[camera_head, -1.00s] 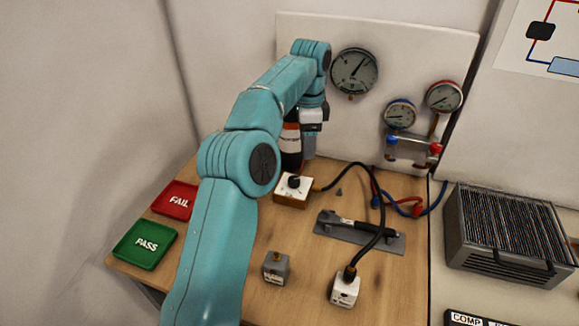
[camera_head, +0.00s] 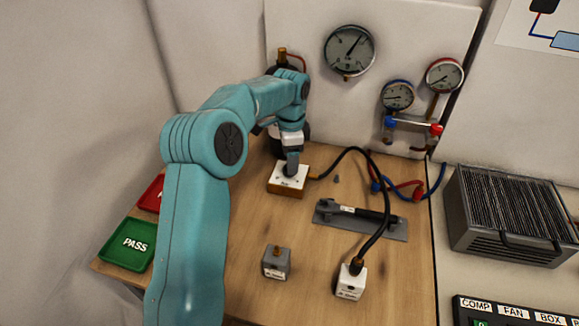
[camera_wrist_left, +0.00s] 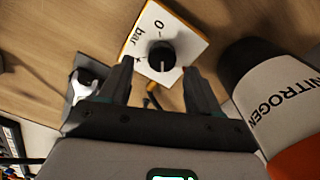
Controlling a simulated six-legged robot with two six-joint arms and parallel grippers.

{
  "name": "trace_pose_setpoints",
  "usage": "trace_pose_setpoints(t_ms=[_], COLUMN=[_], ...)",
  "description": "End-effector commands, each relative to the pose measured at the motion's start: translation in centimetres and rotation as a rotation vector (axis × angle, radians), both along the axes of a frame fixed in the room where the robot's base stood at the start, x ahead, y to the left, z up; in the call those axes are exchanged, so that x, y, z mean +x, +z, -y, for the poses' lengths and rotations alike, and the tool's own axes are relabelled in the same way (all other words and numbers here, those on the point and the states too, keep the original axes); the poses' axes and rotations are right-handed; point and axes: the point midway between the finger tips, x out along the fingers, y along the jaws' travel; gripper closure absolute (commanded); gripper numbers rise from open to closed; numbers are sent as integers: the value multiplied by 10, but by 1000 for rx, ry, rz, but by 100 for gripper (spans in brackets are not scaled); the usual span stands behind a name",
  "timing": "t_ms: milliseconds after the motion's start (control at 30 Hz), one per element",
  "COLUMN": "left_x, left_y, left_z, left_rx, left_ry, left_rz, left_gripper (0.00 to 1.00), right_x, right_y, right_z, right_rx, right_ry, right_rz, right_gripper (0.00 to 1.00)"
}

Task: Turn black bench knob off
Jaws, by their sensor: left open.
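The black bench knob (camera_wrist_left: 161,55) sits on a white square plate marked "0" and "bar" in the left wrist view. A pale line on the knob points down in the picture, away from the "0". In the head view the white-topped wooden box (camera_head: 287,190) stands on the bench, its knob mostly hidden by my gripper. My left gripper (camera_head: 290,168) is open and points down at the knob. In the left wrist view its two fingers (camera_wrist_left: 158,80) stand apart, to either side of the knob; whether they touch it I cannot tell. My right gripper is not in view.
A bottle marked "NITROGEN" (camera_wrist_left: 275,95) stands close beside the gripper. A black hose (camera_head: 369,170) arcs from the box to a white block (camera_head: 350,282). A grey block (camera_head: 276,263), a tool on a plate (camera_head: 350,221) and a green PASS tray (camera_head: 128,243) are nearby.

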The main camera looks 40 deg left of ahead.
Motion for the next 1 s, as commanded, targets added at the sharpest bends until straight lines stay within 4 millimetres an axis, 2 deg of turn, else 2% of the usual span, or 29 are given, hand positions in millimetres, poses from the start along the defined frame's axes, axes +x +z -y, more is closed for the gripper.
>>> trace_pose_setpoints(t_ms=[100, 200, 567, 733, 1000], left_x=[-1, 0, 1, 1, 1], left_y=[-19, -28, -34, -34, -34], left_z=[-2, -3, -5, -5, -3], left_rx=[0, 0, 0, 0, -2], left_ry=[2, 3, 2, 2, 10], left_rz=[-3, -1, 0, 0, 1], left_gripper=[37, 37, 37, 93, 93], right_x=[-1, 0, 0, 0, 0], right_y=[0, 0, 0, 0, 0], right_z=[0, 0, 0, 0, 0], right_rx=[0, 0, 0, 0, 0], right_ry=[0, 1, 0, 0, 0], right_rz=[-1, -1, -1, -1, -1], right_gripper=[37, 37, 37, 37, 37])
